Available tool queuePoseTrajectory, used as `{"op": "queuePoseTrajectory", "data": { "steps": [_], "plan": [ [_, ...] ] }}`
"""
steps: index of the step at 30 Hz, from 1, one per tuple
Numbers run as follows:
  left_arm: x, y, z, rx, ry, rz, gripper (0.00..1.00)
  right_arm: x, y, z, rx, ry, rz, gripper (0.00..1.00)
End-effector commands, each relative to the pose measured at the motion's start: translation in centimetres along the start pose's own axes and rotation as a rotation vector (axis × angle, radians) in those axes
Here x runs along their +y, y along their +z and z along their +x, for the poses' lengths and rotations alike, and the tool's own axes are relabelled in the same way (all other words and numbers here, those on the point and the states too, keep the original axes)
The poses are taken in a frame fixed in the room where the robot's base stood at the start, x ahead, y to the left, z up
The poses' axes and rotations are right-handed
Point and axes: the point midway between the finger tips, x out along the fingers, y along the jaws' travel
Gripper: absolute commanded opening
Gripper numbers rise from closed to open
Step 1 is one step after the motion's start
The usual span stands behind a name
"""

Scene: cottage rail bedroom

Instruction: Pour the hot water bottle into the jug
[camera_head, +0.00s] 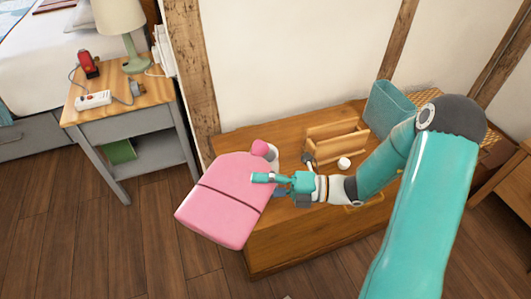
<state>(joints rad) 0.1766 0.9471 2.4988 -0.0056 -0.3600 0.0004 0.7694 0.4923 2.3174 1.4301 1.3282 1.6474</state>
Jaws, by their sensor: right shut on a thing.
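The pink hot water bottle (225,205) is held in front of the left end of the low wooden chest (300,238). My right gripper (268,181) is shut on it at its right side. The bottle lies tilted, its rounded neck end (261,147) pointing up and away and its wide end toward the lower left. A small pale thing (273,154) shows just behind the neck; it may be the jug, but the bottle hides most of it. I cannot tell whether the neck is over it or beside it. My left gripper is not in view.
A wooden rack (335,143), a white ball (344,164) and a teal bin (390,108) stand on the chest to the right. A bedside table (150,88) with a lamp (122,28) and power strip (94,99) stands left. The floor between is clear.

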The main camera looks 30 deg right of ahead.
Motion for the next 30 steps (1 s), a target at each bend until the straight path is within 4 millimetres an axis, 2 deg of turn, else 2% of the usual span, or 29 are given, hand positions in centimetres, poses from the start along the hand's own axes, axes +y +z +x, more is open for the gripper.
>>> {"op": "queuePoseTrajectory", "data": {
  "steps": [7, 12, 20, 24, 30],
  "plan": [
    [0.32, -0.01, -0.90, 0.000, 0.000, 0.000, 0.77, 0.59, 0.06, -0.02, 0.000, 0.012, 0.024, 0.00],
    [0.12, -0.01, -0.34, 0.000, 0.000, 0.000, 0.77, 0.17, 0.02, 0.00, 0.000, 0.008, 0.015, 0.00],
    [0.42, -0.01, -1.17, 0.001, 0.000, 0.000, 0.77, 0.70, 0.10, -0.04, 0.000, 0.016, 0.035, 0.00],
    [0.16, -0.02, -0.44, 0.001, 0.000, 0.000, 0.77, 0.18, 0.02, -0.01, 0.000, 0.011, 0.021, 0.00],
    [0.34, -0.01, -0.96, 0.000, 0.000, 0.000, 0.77, 0.63, 0.06, -0.02, 0.000, 0.013, 0.026, 0.00]
  ]
}}
